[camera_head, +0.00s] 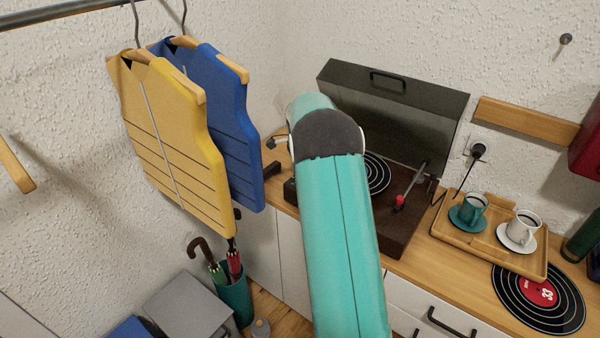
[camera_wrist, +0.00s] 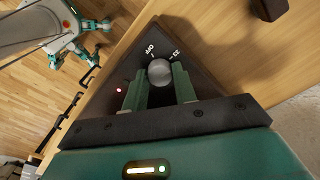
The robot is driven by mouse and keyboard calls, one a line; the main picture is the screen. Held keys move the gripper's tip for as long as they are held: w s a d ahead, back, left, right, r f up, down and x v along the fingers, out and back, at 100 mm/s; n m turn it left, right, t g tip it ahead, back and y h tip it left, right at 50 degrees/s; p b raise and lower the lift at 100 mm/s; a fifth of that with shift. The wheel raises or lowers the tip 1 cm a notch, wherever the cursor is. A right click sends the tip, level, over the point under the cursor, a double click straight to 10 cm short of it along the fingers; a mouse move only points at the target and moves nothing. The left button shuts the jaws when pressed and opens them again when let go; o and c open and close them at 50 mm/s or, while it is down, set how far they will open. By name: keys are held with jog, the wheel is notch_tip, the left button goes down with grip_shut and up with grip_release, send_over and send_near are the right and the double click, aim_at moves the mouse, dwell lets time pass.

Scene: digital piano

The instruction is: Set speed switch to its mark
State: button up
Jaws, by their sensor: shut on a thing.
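The speed switch (camera_wrist: 160,72) is a round grey knob on the dark corner of the record player (camera_wrist: 205,75) in the wrist view. Printed marks beside it read OFF and what looks like 33. I cannot make out which mark the knob points to. My gripper (camera_wrist: 161,82) has its two green fingers on either side of the knob, shut on it. In the head view the record player (camera_head: 400,240) stands on the wooden counter with its dark lid raised. My teal arm covers part of it and hides the switch and my gripper there.
A small red light (camera_wrist: 119,90) glows near the knob. The tonearm (camera_head: 415,182) is on the player's right. A wooden tray (camera_head: 447,232) with two cups stands right of it, and a loose record (camera_head: 510,300) lies in front. Yellow and blue vests (camera_head: 175,140) hang at left.

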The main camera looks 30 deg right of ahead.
jog(key=n, duration=0.4)
jog(key=shift+n, duration=0.3)
jog(key=n, duration=0.3)
jog(key=shift+n, duration=0.3)
jog(key=n, duration=0.3)
jog(key=shift+n, duration=2.2)
jog(key=o, duration=1)
jog(key=shift+c, duration=0.2)
